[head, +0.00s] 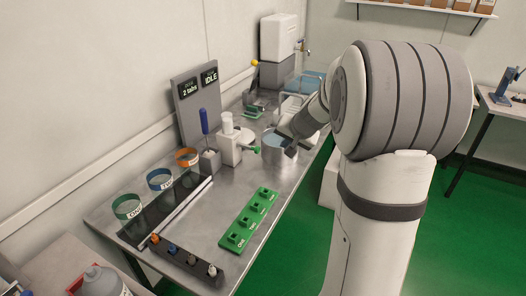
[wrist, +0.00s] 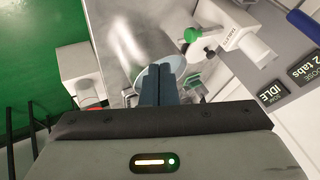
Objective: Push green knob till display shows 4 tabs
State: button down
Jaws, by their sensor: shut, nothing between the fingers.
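The green knob (head: 254,149) sticks out from the side of the white tablet dispenser (head: 229,145). In the wrist view the knob (wrist: 192,35) is up and right of my fingertips, apart from them. The grey display panel (head: 190,112) behind reads "2 tabs" on one screen (head: 188,88) and "IDLE" on the other (head: 210,77). Both screens also show at the right of the wrist view, "2 tabs" (wrist: 302,68) and "IDLE" (wrist: 271,94). My gripper (head: 291,151) is shut and empty; in the wrist view its fingers (wrist: 157,70) are together over a pale blue round surface.
The pale blue round vessel (head: 279,141) is beside my gripper, right of the knob. A green tray (head: 248,222) and a dark rack (head: 183,260) are at the bench's front. Labelled rings (head: 127,207) stand left.

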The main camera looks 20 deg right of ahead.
aim_at(256, 150)
dwell(0.3)
jog(key=w+a+f, duration=0.4)
jog(key=w+f, duration=0.3)
jog(key=w, duration=0.1)
jog(key=shift+w+f+p, duration=0.3)
jog(key=shift+f, duration=0.05)
